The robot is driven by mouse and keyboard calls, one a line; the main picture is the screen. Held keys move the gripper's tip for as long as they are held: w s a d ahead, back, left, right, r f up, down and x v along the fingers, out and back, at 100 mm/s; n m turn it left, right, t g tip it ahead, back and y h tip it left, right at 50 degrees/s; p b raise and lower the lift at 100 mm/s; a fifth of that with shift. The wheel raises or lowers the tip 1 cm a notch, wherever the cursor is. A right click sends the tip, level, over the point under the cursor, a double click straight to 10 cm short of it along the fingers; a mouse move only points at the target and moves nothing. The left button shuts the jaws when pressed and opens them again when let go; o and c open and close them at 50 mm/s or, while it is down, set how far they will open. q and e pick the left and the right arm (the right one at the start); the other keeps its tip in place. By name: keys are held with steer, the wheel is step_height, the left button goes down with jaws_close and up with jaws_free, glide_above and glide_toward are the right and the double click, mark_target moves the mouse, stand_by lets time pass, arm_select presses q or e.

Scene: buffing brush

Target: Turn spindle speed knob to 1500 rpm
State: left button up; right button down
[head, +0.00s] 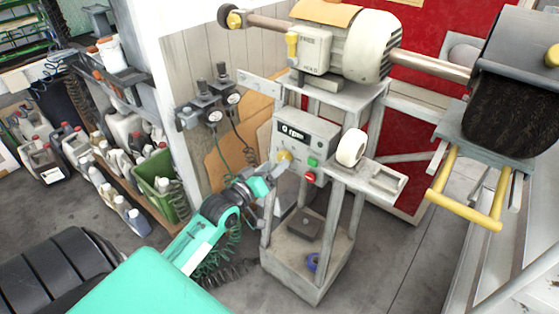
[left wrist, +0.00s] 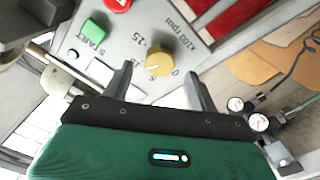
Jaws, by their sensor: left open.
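The yellow spindle speed knob (head: 284,156) sits on the front of the grey control box (head: 318,131). The box's display (head: 293,132) reads 0 rpm. In the left wrist view the knob (left wrist: 159,60) stands on a panel with a x100 rpm scale, with 0 and 15 legible. My left gripper (head: 268,172) is just in front of the knob; in the left wrist view its two open fingers (left wrist: 158,80) point toward the panel, one on each side of the knob, and nothing is visibly held. My right gripper is not in view.
The green START button (left wrist: 95,29) and red button (left wrist: 117,4) are near the knob. A white roll (head: 351,148) stands on the machine's side shelf. Gauges with hoses (head: 214,117) hang left. A yellow handle (head: 466,190) and dark brush (head: 507,125) are at right.

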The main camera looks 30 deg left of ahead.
mark_target(282, 159)
arm_select(q)
steer(key=shift+w+d, duration=0.1)
steer(key=shift+w, duration=1.6)
steer(key=c, duration=1)
